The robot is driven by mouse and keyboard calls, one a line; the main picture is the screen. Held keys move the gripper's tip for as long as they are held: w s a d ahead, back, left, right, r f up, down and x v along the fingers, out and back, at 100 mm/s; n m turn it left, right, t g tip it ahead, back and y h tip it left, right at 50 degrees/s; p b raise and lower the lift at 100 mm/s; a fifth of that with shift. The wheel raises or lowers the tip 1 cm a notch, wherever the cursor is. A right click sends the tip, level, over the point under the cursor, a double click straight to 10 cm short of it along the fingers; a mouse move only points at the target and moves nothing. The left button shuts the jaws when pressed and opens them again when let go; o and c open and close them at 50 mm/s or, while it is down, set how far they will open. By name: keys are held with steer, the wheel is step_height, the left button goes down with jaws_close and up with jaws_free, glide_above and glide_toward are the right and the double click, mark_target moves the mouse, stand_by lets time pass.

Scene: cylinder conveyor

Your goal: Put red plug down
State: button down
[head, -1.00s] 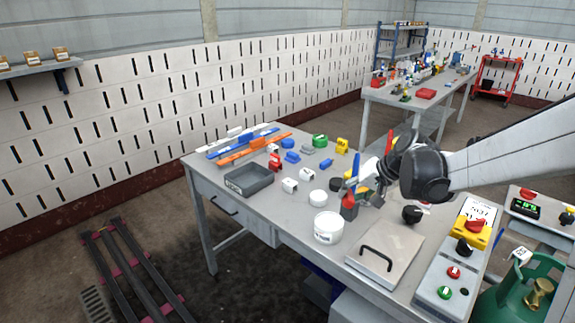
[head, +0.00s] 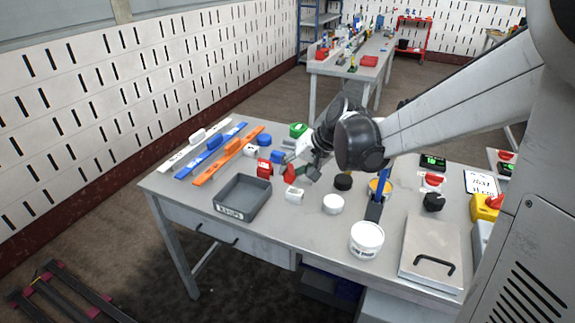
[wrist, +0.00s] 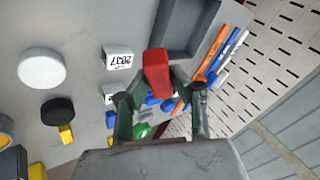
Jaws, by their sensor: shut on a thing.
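The red plug (wrist: 157,72) shows in the wrist view between my fingertips. My gripper (wrist: 158,88) is shut on it. In the head view my gripper (head: 291,166) is low over the table, with the held plug's red (head: 289,169) partly hidden by the fingers. Another red piece (head: 265,168) sits on the table just left of it. I cannot tell how far the held plug is above the tabletop.
A dark grey tray (head: 219,205) stands front left. White, blue and orange (head: 209,176) strips lie behind it. White plugs (head: 294,196), a white disc (head: 333,204), a black disc (head: 343,181) and a white tub (head: 366,241) stand close to my gripper. Bare table lies around the tray.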

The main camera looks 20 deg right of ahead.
steer(key=s+a+r+m+t+p, duration=0.1)
steer(key=s+a+p, duration=0.15)
steer(key=s, duration=0.55)
steer(key=s+a+r+m+p, duration=0.1)
steer(key=s+a, duration=0.2)
steer(key=s, duration=0.6)
steer(key=h+b, duration=0.1)
steer(key=b, duration=0.1)
glide_above(303, 229)
step_height(303, 229, down, 7)
steer(key=shift+f+b, duration=0.55)
steer(key=shift+f, duration=1.6)
steer(key=shift+f+b, duration=0.35)
steer(key=shift+b, duration=0.1)
steer(key=shift+f, duration=0.25)
steer(key=c, duration=1.5)
jaws_free()
